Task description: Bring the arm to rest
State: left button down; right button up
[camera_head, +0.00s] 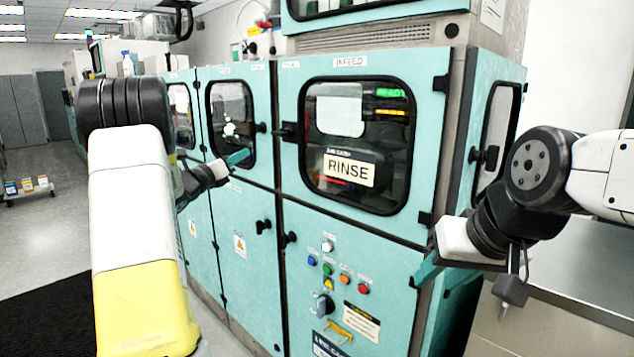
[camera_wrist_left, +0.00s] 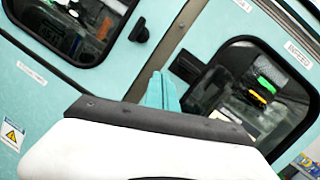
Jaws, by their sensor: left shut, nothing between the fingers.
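My left arm comes in from the left in the head view, with a white and yellow link in front. My left gripper (camera_head: 238,157) has teal fingers, held together and empty, in front of the teal machine's (camera_head: 262,235) window door. In the left wrist view the teal fingers (camera_wrist_left: 160,92) also sit together with nothing between them, in front of the cabinet. Whether they touch the cabinet I cannot tell. My right gripper (camera_head: 427,270) is at the right, its teal finger pointing down-left near the machine's right corner. Its jaw opening is not clear.
The infeed door (camera_head: 399,194) has a window and a RINSE sign (camera_head: 349,170). Coloured buttons (camera_head: 345,280) and a yellow handle (camera_head: 338,330) are below. A metal counter (camera_head: 570,275) stands at the right. Floor (camera_head: 45,240) is open at the left, with a low cart (camera_head: 30,190) beyond.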

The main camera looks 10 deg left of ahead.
pick_arm(q)
notch_tip(320, 180, up, 6)
jog(key=s+n+y, duration=0.2)
jog(key=n+y, duration=0.4)
jog(key=n, duration=0.3)
jog(key=s+d+n+g+y, duration=0.3)
jog(key=s+n+y, duration=0.1)
jog(key=s+n, duration=0.75)
jog(key=s+d+f+n+g+h, duration=0.1)
jog(key=s+d+f+n+g, duration=0.2)
jog(key=s, duration=0.6)
jog(key=s+d+f+n+g+h, duration=0.1)
jog(key=s+d+f+n+g, duration=0.2)
jog(key=s+d+f+n, duration=0.3)
jog(key=s+d+f+n+g+h, duration=0.1)
jog(key=s+d+f+n+g, duration=0.2)
jog(key=s, duration=1)
jog(key=d+f+n, duration=0.1)
jog(key=d+n, duration=0.1)
jog(key=n, duration=0.1)
jog(key=shift+s+f, duration=0.15)
jog(key=shift+f, duration=0.1)
jog(key=shift+a+n, duration=0.15)
jog(key=shift+n, duration=0.1)
